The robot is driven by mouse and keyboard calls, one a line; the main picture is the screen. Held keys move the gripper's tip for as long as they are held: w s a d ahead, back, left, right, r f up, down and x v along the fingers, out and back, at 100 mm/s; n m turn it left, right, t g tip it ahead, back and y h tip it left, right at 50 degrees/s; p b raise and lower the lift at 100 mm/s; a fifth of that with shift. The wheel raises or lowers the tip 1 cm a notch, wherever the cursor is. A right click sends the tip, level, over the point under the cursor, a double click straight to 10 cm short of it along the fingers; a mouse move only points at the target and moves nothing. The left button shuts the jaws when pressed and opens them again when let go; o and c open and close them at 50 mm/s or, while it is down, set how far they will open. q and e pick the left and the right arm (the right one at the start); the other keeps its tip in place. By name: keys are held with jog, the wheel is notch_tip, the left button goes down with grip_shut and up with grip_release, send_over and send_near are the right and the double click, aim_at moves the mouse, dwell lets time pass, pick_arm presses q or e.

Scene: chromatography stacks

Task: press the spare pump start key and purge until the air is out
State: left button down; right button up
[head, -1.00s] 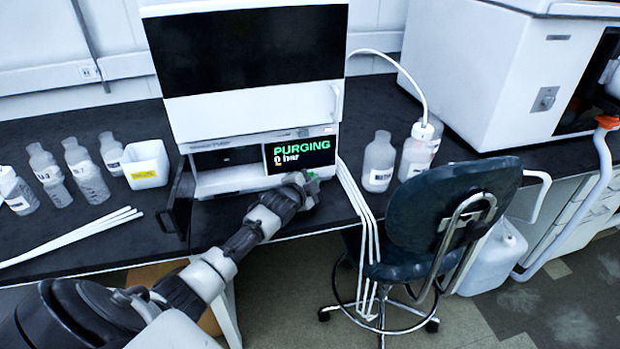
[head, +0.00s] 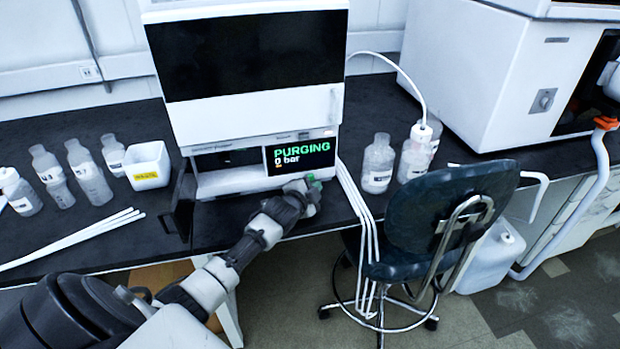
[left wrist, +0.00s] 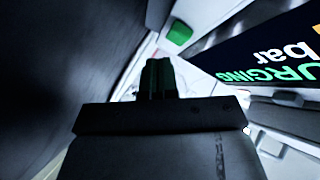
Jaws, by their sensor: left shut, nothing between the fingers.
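The pump stack (head: 250,107) stands on the dark bench, with a black panel above a white lower unit. The lower unit's screen (head: 299,155) reads "PURGING" in green and "0 bar" in white; it also shows in the left wrist view (left wrist: 275,55). A green start key (left wrist: 180,33) is on the white front near the screen; in the head view a bit of green (head: 313,180) shows at my gripper's tip. My left gripper (head: 308,192) is shut and empty, just in front of the key. In the left wrist view its fingertips (left wrist: 158,72) appear slightly apart from the key.
Several clear bottles (head: 88,175), a white bin (head: 147,165) and white tubes (head: 75,238) lie left of the stack. A bottle (head: 377,165) and a tubed bottle (head: 415,155) stand right. A chair (head: 445,215) and hanging white tubing (head: 365,225) crowd the bench's front right.

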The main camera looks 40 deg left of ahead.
pick_arm(q)
jog(key=s+d+p, duration=0.2)
jog(key=shift+s+d+r+p, duration=0.2)
jog(key=shift+d+p, duration=0.1)
jog(key=shift+d, duration=0.1)
jog(key=shift+s+d+f+p, duration=0.1)
jog(key=shift+s+d+p, duration=0.25)
jog(key=shift+d, duration=0.1)
jog(key=shift+s+f, duration=0.1)
jog(key=shift+f, duration=0.05)
